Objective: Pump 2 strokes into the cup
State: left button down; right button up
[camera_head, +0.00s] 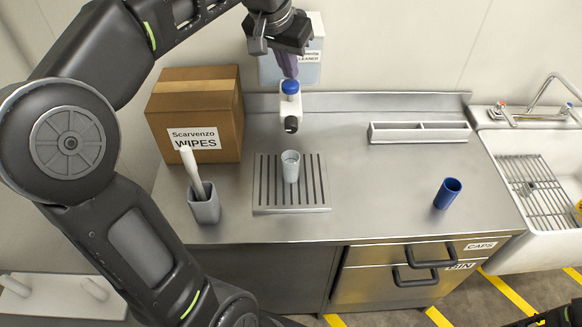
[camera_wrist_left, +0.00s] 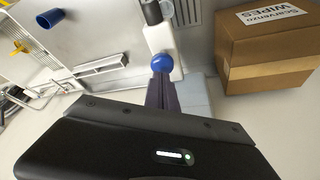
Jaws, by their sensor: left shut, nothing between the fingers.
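A wall dispenser (camera_head: 309,62) with a partly hidden label ending in "CLEANER" has a blue pump knob (camera_head: 290,87) above a white spout body with a dark nozzle (camera_head: 291,124). A light grey cup (camera_head: 290,167) stands upright on the slotted drain grate (camera_head: 262,190), below and slightly in front of the nozzle. My left gripper (camera_head: 288,76) is shut and empty, pointing down with its purple fingertips right at the top of the knob. I cannot tell whether they touch. The wrist view shows the fingers (camera_wrist_left: 162,95) close to the blue knob (camera_wrist_left: 162,62).
A cardboard wipes box (camera_head: 195,112) stands left of the grate, with a grey holder (camera_head: 204,204) holding a white-handled tool in front. A blue cup (camera_head: 447,193) stands on the right. A white divided tray (camera_head: 419,132) lies behind it, and a sink (camera_head: 540,235) is at far right.

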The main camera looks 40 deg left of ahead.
aim_at(290, 83)
pick_arm(q)
jog(key=shift+f+b, duration=1.1)
jog(key=shift+f, duration=0.45)
jog(key=shift+r, duration=0.1)
jog(key=shift+r+p, duration=1.5)
jog(key=shift+r, duration=0.15)
jog(key=shift+f, duration=0.2)
